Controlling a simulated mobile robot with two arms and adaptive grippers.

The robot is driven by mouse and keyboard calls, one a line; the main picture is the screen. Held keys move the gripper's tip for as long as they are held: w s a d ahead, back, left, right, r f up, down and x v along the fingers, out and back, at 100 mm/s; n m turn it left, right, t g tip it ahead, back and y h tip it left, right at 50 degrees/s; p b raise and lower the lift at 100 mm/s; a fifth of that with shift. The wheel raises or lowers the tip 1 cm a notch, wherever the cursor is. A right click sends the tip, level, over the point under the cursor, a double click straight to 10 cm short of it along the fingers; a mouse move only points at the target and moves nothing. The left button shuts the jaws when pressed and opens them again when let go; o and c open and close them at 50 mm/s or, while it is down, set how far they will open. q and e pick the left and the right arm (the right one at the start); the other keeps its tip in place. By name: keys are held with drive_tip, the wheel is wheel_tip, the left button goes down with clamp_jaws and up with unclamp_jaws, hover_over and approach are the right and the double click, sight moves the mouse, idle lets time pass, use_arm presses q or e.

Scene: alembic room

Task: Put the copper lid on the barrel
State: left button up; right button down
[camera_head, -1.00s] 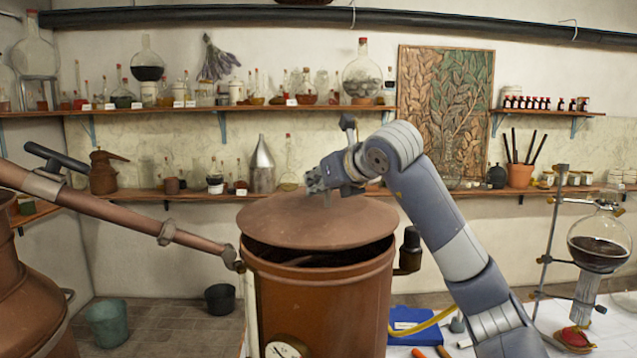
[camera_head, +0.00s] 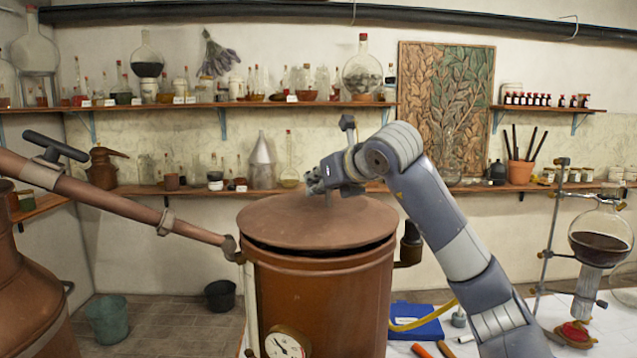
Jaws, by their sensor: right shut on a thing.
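The copper lid (camera_head: 290,225) is a wide, shallow disc over the mouth of the copper barrel (camera_head: 320,295). A thin dark gap shows between the lid and the barrel's rim at the front and right, so the lid lies very close to the opening, slightly tilted. My right gripper (camera_head: 322,188) is shut on the lid's knob at the top centre; the knob itself is mostly hidden by the fingers. My left gripper is not in view.
A copper pipe (camera_head: 120,205) runs from the left to the barrel's upper left side. A gauge (camera_head: 286,343) sits on the barrel's front. A glass flask on a stand (camera_head: 600,240) is at the right. Shelves of bottles line the wall behind.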

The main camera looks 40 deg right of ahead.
idle(0.4)
drive_tip(key=shift+f+b, duration=0.65)
drive_tip(key=shift+b, duration=0.05)
drive_tip(key=shift+f, duration=0.2)
idle(0.5)
drive_tip(key=c, duration=1.6)
unclamp_jaws()
drive_tip(key=shift+f, duration=0.15)
wheel_tip(320, 180, up, 5)
hover_over(349, 220)
drive_tip(key=shift+s, duration=0.1)
